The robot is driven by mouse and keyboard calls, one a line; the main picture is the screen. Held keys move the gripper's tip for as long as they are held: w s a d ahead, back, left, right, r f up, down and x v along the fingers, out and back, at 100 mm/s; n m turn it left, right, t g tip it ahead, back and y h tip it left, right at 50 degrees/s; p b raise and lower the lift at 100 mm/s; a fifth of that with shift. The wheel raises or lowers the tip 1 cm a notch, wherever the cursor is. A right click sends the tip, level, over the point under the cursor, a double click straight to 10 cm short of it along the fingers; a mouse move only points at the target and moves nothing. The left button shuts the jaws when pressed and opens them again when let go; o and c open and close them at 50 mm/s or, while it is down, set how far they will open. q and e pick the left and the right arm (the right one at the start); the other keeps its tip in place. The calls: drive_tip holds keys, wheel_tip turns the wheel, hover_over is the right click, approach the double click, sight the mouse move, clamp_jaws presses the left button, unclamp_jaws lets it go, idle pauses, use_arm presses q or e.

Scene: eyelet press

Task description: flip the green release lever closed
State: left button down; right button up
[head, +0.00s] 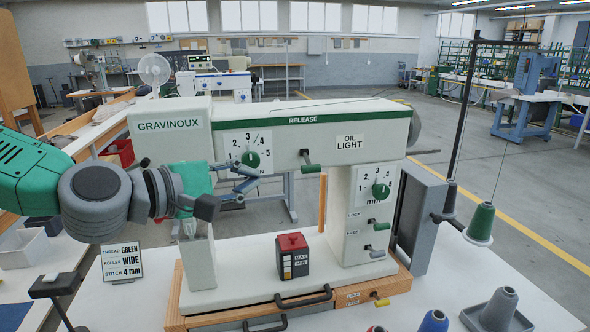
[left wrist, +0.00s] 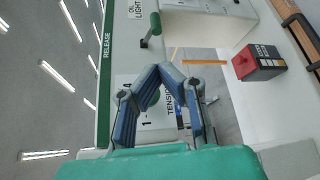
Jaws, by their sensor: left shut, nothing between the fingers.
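The green release lever (head: 309,165) is on the front of the white machine, below the RELEASE band; its dark stem leads down to a green grip that points down and slightly right. In the left wrist view the lever (left wrist: 154,28) shows near the top, beyond my fingertips. My left gripper (head: 256,178) is in front of the machine, left of the lever and over the lower edge of the tension dial plate. Its blue-padded fingers are shut and empty, and its tips (left wrist: 160,76) look apart from the lever. My right gripper is not in view.
The tension dial (head: 251,159) is just behind my left gripper. A stitch dial (head: 380,190) and small levers are on the right column. A black box with a red top (head: 292,243) stands on the machine base. A thread cone (head: 481,221) stands at right.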

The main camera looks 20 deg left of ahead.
sight(289, 169)
use_arm(q)
drive_tip(key=p+x, duration=0.1)
drive_tip(key=x, duration=0.8)
drive_tip(key=shift+w+a, duration=0.1)
drive_tip(key=shift+w+f, duration=0.2)
drive_tip(key=shift+w, duration=0.35)
drive_tip(key=shift+r+p, duration=0.15)
drive_tip(key=shift+p, duration=0.4)
drive_tip(key=shift+s+a+n+g+p, duration=0.2)
drive_tip(key=shift+n+g+p, duration=0.1)
drive_tip(key=shift+n+p, duration=0.15)
drive_tip(key=shift+r, duration=0.1)
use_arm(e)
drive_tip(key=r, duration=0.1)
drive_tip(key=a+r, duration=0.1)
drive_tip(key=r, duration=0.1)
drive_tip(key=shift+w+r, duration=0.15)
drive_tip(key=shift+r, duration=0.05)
